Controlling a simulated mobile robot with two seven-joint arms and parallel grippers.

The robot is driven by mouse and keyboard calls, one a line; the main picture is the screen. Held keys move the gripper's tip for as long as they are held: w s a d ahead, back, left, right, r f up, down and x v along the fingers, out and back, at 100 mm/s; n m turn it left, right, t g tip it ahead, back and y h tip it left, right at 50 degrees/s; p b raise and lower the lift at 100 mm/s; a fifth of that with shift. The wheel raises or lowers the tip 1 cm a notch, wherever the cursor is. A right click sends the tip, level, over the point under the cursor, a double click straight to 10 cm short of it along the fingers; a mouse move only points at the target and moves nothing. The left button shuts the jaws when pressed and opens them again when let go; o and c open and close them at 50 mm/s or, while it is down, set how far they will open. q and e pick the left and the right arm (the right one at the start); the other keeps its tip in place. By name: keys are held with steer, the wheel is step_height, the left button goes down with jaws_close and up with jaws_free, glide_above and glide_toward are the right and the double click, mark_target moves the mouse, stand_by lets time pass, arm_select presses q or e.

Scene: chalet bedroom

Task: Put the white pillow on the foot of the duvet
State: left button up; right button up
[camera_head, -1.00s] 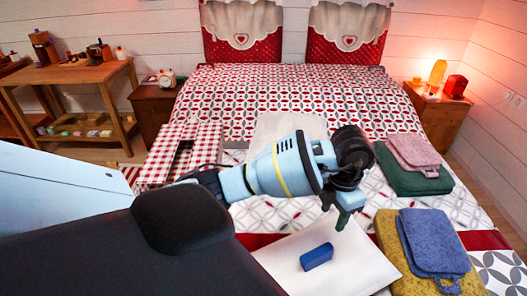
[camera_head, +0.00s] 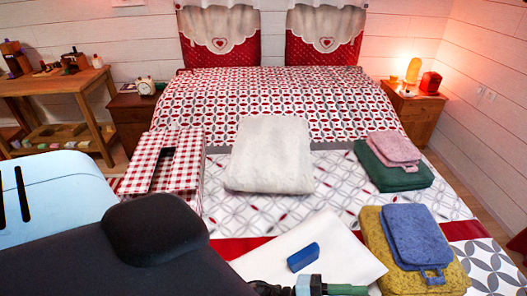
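The white pillow (camera_head: 268,155) lies flat in the middle of the bed, fully in view. It rests on the duvet (camera_head: 245,212), across the grey band between the red-and-white patterned part and the paler grey-and-white ring pattern. Part of my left arm, with what looks like my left gripper (camera_head: 345,290), shows at the bottom edge, below and apart from the pillow. Most of it is cut off, so its opening cannot be told. My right gripper is not in view.
A red checked box (camera_head: 165,165) lies left of the pillow. Folded green (camera_head: 395,178) and pink cloths (camera_head: 394,149) lie right, with yellow (camera_head: 385,250) and blue ones (camera_head: 418,238) nearer. A blue block (camera_head: 303,257) lies on a white sheet (camera_head: 340,250). Duvet just below the pillow is clear.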

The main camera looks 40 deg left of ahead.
arm_select(q)
steer(key=s+a+f+n+g+y, duration=0.1)
steer(key=s+a+f+n+y, duration=0.55)
steer(key=f+n, duration=0.25)
steer(key=s+a+f+n+y, duration=0.55)
steer(key=f+n+y, duration=0.25)
steer(key=f, duration=0.2)
steer(key=s+a+f+n+g, duration=0.1)
steer(key=s+f+n+g, duration=0.1)
steer(key=s, duration=0.8)
step_height(320, 180, down, 2)
steer(key=shift+f+n+g, duration=0.1)
steer(key=shift+n+g, duration=0.3)
steer(key=shift+g, duration=0.5)
steer(key=shift+a, duration=0.1)
steer(key=shift+c, duration=1.2)
steer(key=shift+s+a, duration=0.1)
steer(key=shift+s, duration=0.05)
